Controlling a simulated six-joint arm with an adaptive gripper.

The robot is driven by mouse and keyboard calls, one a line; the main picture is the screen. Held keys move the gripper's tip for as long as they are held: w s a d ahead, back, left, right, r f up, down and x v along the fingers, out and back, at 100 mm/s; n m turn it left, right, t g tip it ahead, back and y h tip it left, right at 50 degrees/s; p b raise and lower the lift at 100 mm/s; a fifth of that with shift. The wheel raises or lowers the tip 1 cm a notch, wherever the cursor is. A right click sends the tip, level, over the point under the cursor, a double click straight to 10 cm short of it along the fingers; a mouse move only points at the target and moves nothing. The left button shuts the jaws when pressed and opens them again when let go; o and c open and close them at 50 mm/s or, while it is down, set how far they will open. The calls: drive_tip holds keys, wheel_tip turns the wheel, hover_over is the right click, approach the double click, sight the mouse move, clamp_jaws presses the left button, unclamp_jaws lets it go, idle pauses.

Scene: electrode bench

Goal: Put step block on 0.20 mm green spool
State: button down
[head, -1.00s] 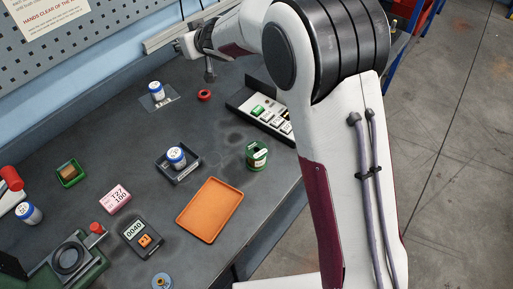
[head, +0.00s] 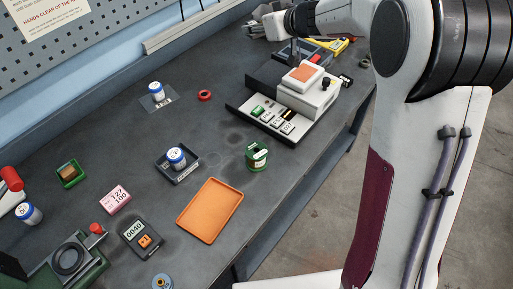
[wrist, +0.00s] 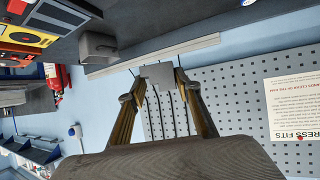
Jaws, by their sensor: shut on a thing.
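My gripper (head: 256,31) is at the top of the head view, beyond the back of the white device, with its fingers pointing left toward the wall. In the wrist view my gripper (wrist: 158,82) is shut on a small plain grey block, the step block (wrist: 157,74), held between the fingertips and clear of the bench. In the head view the block is too small to make out. A green spool (head: 256,160) stands upright on the bench right of the middle, far nearer than my gripper. Its label is too small to read.
An orange tray (head: 209,211) lies in front. The pegboard (wrist: 225,105) fills much of the wrist view.

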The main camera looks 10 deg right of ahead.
drive_tip(key=s+d, duration=0.4)
drive_tip(key=d, duration=0.1)
drive_tip(key=n+g+y, duration=0.5)
drive_tip(key=n, duration=0.2)
hover_over(261, 152)
wheel_tip(261, 152, down, 6)
drive_tip(key=shift+f, duration=0.1)
drive_tip(key=shift+w+f, duration=0.1)
drive_tip(key=shift+f, duration=2.85)
drive_tip(key=shift+f, duration=0.1)
drive_tip(key=shift+f, duration=1.95)
drive_tip(key=shift+f, duration=0.1)
